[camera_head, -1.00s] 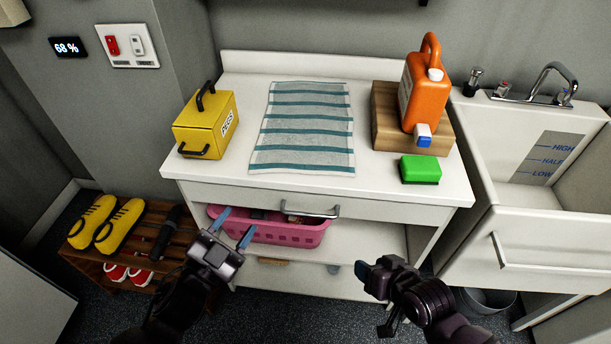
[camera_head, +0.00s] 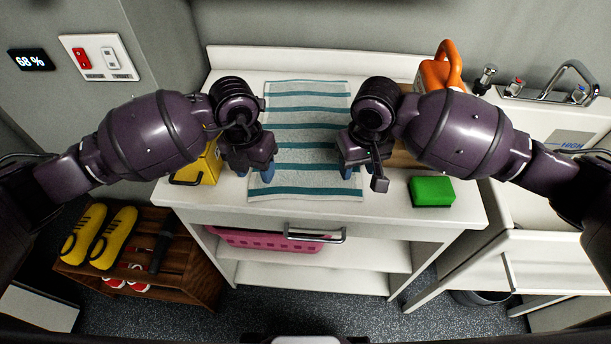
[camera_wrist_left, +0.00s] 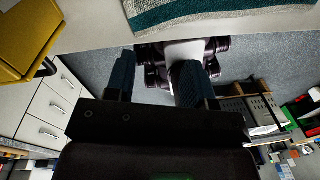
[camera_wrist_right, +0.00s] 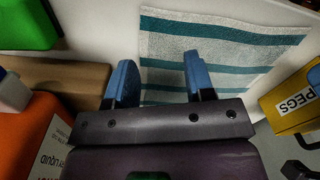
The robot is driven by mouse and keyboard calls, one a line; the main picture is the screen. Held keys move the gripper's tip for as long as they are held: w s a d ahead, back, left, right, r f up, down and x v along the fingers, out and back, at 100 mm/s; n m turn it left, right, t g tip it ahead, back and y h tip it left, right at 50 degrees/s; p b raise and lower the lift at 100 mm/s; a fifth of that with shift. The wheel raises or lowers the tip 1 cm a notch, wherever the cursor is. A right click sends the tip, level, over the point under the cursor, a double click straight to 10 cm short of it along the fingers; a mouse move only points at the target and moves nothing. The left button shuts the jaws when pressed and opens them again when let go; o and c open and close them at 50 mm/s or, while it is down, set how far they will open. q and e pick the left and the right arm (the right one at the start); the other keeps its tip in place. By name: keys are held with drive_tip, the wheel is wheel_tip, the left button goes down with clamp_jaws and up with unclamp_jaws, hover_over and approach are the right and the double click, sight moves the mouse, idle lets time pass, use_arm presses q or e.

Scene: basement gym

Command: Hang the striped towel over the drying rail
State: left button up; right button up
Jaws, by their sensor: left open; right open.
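The striped towel (camera_head: 305,130), grey-white with teal stripes, lies flat on the white counter. It also shows in the left wrist view (camera_wrist_left: 190,12) and in the right wrist view (camera_wrist_right: 220,45). My left gripper (camera_head: 256,172) is open and empty above the towel's left front edge. My right gripper (camera_head: 351,171) is open and empty above its right front edge, with the cloth beyond its parted fingers (camera_wrist_right: 158,75) in the right wrist view. Contact with the cloth cannot be told.
A yellow peg box (camera_head: 205,168) stands left of the towel, partly hidden by my left arm. A green sponge (camera_head: 432,191) and an orange jug (camera_head: 440,72) are at the right, near the sink (camera_head: 497,115).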

sight(255, 191)
use_arm(q)
drive_tip(key=shift+y, duration=0.4)
drive_tip(key=shift+w+a+f, duration=0.2)
drive_tip(key=shift+w+f, duration=0.05)
drive_tip(key=shift+f, duration=0.95)
drive_tip(key=shift+w+a+f, duration=0.2)
drive_tip(key=shift+f, duration=1)
drive_tip(key=shift+w+a+f, duration=0.2)
drive_tip(key=shift+w+f, duration=0.05)
drive_tip(key=shift+f, duration=0.95)
use_arm(e)
drive_tip(key=shift+w+d+f, duration=0.15)
drive_tip(key=shift+f, duration=1.65)
drive_tip(key=shift+w+d+f, duration=0.1)
drive_tip(key=shift+d+f, duration=0.05)
drive_tip(key=shift+f, duration=1.6)
use_arm(q)
drive_tip(key=shift+f, duration=0.15)
use_arm(e)
drive_tip(key=shift+f, duration=0.2)
use_arm(q)
drive_tip(key=shift+f, duration=0.1)
drive_tip(key=shift+c, duration=0.2)
use_arm(e)
drive_tip(key=shift+c, duration=0.2)
use_arm(q)
clamp_jaws()
use_arm(e)
clamp_jaws()
